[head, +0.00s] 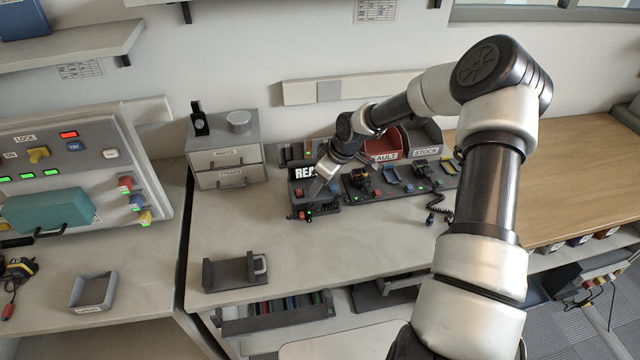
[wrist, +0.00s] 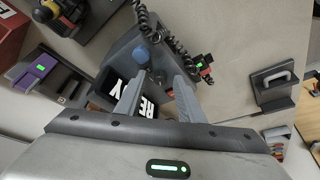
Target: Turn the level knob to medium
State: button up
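A dark grey box with a "READY" sign (head: 303,172) stands on the grey bench in the head view, under my gripper (head: 317,187). In the wrist view the box (wrist: 116,52) carries a round blue knob (wrist: 141,55), which may be the level knob; I see no label or setting marks. My gripper (wrist: 160,75) is open there, its two fingers apart with nothing between them. The fingertips are close to the box, with the blue knob just beyond the left finger. I cannot tell whether they touch. The fingers partly cover the "READY" sign (wrist: 150,106).
A coiled cord (wrist: 170,32) hangs close to the knob. A drawer unit (head: 226,158) stands left. The bench front is mostly clear.

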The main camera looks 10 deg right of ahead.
grip_shut()
jog(key=shift+m+b, duration=0.3)
jog(key=shift+b, duration=0.1)
jog(key=m+b, duration=0.1)
jog(key=m+h+b, duration=0.1)
jog(key=b, duration=0.1)
jog(key=shift+a+f+m+t, duration=0.15)
jog(key=shift+f+m+t, duration=0.15)
jog(key=shift+t, duration=0.1)
jog(key=m+b, duration=0.1)
jog(key=b, duration=0.1)
jog(key=m+h+b, duration=0.1)
jog(key=m+b, duration=0.1)
jog(key=b, duration=0.1)
jog(key=shift+s+a+m+t, duration=0.1)
jog(key=shift+a+m+t, duration=0.1)
jog(key=shift+m+t, duration=0.1)
jog(key=m+h+b, duration=0.1)
jog(key=m+b, duration=0.1)
jog(key=b, duration=0.1)
jog(key=shift+a+r, duration=0.1)
jog(key=shift+r+m+h+b, duration=0.1)
jog(key=shift+m+h+b, duration=0.5)
jog(key=shift+m+b, duration=0.65)
jog(key=shift+s+m, duration=0.1)
jog(key=shift+m, duration=0.25)
